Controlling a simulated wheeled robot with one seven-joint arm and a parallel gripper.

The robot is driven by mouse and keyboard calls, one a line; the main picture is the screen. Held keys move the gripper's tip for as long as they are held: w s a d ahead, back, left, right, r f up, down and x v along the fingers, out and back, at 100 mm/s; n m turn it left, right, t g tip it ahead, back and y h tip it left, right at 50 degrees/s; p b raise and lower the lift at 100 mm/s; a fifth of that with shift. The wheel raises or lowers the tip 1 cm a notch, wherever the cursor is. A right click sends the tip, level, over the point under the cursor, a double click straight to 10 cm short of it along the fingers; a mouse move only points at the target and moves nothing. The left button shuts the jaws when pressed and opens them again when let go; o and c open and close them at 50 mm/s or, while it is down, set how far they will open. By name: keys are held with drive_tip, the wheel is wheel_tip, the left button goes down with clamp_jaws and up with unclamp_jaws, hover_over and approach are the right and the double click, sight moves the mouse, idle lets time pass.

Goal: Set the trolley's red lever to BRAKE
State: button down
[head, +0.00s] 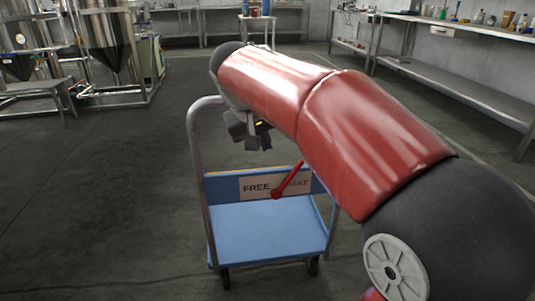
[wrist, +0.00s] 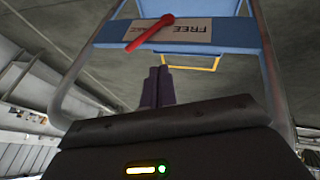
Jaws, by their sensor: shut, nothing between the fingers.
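The trolley has a blue deck (head: 265,232) and a blue crossbar with a pale label plate (head: 255,188). The plate reads FREE on the left; the word on the right is partly hidden by the red lever (head: 290,179). The lever slants from a rounded lower end near the plate's middle up to the right, over that word. In the wrist view the scene is upside down, and the lever (wrist: 148,33) crosses the plate (wrist: 190,30). My gripper (head: 266,146) is above and left of the lever, apart from it. Its dark fingers (wrist: 157,72) are shut and empty.
The trolley's grey tube handle (head: 201,150) rises at the left, close to my gripper. Steel tanks (head: 108,40) stand at the back left and a long bench (head: 465,28) at the right. The floor left of the trolley is clear.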

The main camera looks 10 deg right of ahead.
drive_tip(key=b, duration=0.2)
approach(289, 174)
wheel_tip(289, 174, down, 3)
drive_tip(key=w+a, duration=0.2)
drive_tip(key=shift+w+d+f, duration=0.15)
drive_tip(key=shift+d+f, duration=0.4)
drive_tip(key=shift+d, duration=0.35)
drive_tip(key=shift+w+d+f, duration=0.15)
drive_tip(key=shift+d+f, duration=0.4)
drive_tip(key=shift+d, duration=0.35)
